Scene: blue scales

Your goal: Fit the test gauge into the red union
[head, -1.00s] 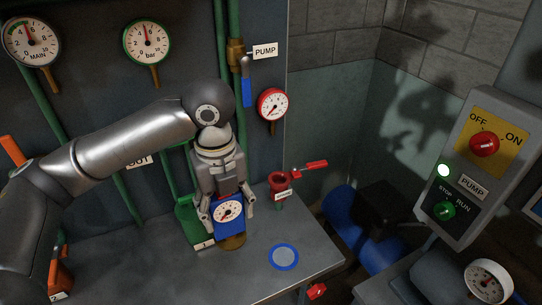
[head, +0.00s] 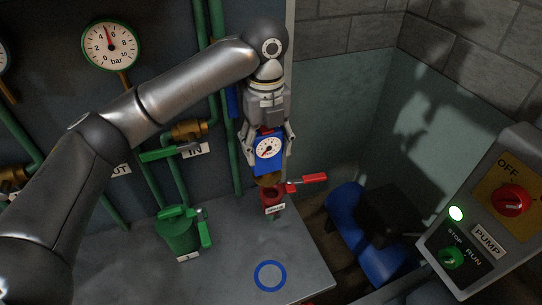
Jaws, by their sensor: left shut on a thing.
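The test gauge (head: 270,149) has a white dial in a blue body, with a brass-coloured stem below it. My left gripper (head: 269,138) points down and is shut on it, one finger at each side. The red union (head: 271,197) is a small red cup with a red lever to its right and a white tag in front, by the bench's back right edge. The gauge is upright, with its stem right over the union's mouth. I cannot tell whether the stem touches or has entered the union. My right gripper is not in view.
A green union (head: 178,232) stands left on the grey bench (head: 225,275). A blue ring (head: 270,276) marks clear bench in front. Green pipes and a bar gauge (head: 110,45) are on the panel behind. A pump control box (head: 490,215) is at right.

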